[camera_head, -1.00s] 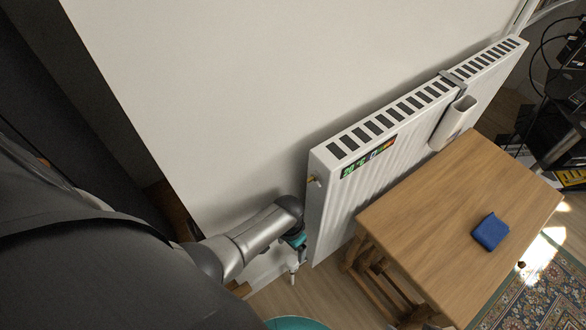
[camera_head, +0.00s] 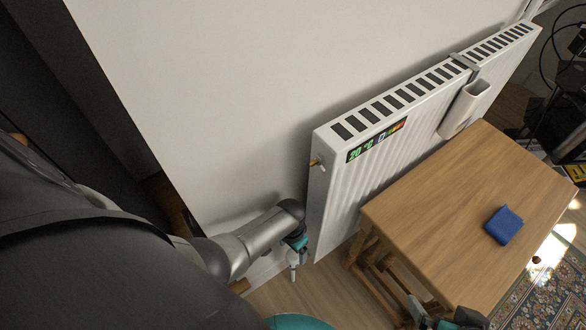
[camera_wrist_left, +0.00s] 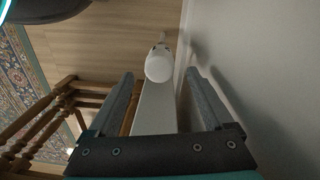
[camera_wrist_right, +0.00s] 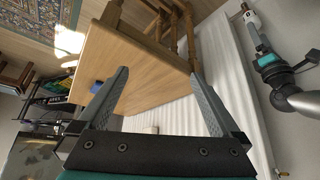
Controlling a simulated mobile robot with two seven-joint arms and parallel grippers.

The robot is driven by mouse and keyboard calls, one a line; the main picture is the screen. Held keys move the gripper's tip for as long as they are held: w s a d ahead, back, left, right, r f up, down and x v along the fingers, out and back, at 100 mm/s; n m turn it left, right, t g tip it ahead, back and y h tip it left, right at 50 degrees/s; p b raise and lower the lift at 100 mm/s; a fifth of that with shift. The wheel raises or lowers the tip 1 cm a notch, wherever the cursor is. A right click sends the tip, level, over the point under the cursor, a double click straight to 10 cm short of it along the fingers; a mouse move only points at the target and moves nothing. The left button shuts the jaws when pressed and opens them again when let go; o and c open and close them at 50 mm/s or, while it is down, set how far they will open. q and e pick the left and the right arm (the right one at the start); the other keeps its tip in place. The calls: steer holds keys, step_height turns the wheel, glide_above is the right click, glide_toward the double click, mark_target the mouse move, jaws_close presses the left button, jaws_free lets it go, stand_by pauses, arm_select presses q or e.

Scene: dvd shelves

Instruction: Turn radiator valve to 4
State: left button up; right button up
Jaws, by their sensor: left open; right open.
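The radiator (camera_head: 335,200) is a white ribbed panel on the wall, with a small display reading about 20 °C. The white rounded valve head (camera_wrist_left: 159,66) is at its lower left end; in the right wrist view it (camera_wrist_right: 249,17) shows near the top. My left gripper (camera_wrist_left: 160,85) is open, with the valve head ahead, seen between its fingers. I cannot tell any valve number. In the head view my left gripper (camera_head: 296,247) points down beside the radiator's left end. My right gripper (camera_wrist_right: 158,75) is open and empty, above the wooden table's side.
A wooden table (camera_head: 440,220) stands close in front of the radiator, with a blue cloth-like item (camera_head: 503,225) on it. A white holder (camera_head: 465,108) hangs on the radiator. A patterned rug (camera_head: 540,300) lies at the lower right. Bare wall is above the radiator.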

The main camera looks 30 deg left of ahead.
mark_target(293, 254)
arm_select(q)
step_height(293, 254, down, 2)
steer(key=shift+f+b, duration=0.1)
steer(key=shift+b, duration=0.7)
steer(key=shift+d+f+b, duration=0.1)
steer(key=shift+f+b, duration=0.6)
steer(key=shift+f, duration=0.1)
steer(key=shift+f+b, duration=0.7)
steer(key=shift+f, duration=0.15)
steer(key=shift+f+b, duration=0.55)
steer(key=shift+f, duration=0.05)
arm_select(e)
steer(key=w+a+r+t+y, duration=0.3)
steer(key=a+t+y, duration=0.2)
steer(key=a+t, duration=0.4)
steer(key=shift+w+a, duration=0.2)
steer(key=shift+w, duration=0.05)
arm_select(q)
jaws_close()
